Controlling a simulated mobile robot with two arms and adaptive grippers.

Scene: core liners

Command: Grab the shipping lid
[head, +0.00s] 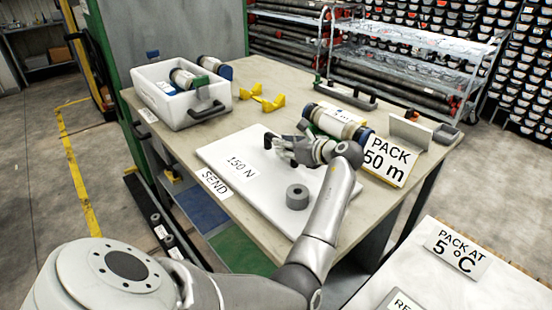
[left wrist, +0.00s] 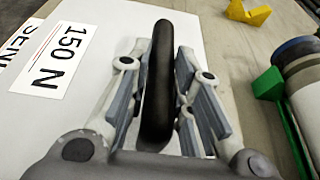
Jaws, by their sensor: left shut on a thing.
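The shipping lid (head: 262,186) is a flat white slab marked "150 N", lying on the table; it also shows in the left wrist view (left wrist: 112,30). A black handle (left wrist: 158,75) stands up from it, and its end shows in the head view (head: 268,137). My left gripper (head: 281,144) is over the lid's far part, its fingers on both sides of the handle and shut on it; the fingers also show in the left wrist view (left wrist: 160,95). A grey ring-like cylinder (head: 297,197) sits on the lid's near part. My right gripper is not in view.
A white open box (head: 180,113) holding core tubes stands at the table's back left. Yellow cradles (head: 262,99) lie behind the lid. A capped core tube (head: 338,122) and the "PACK 50 m" sign (head: 386,160) are to the right. A "SEND" label (head: 214,182) marks the left edge.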

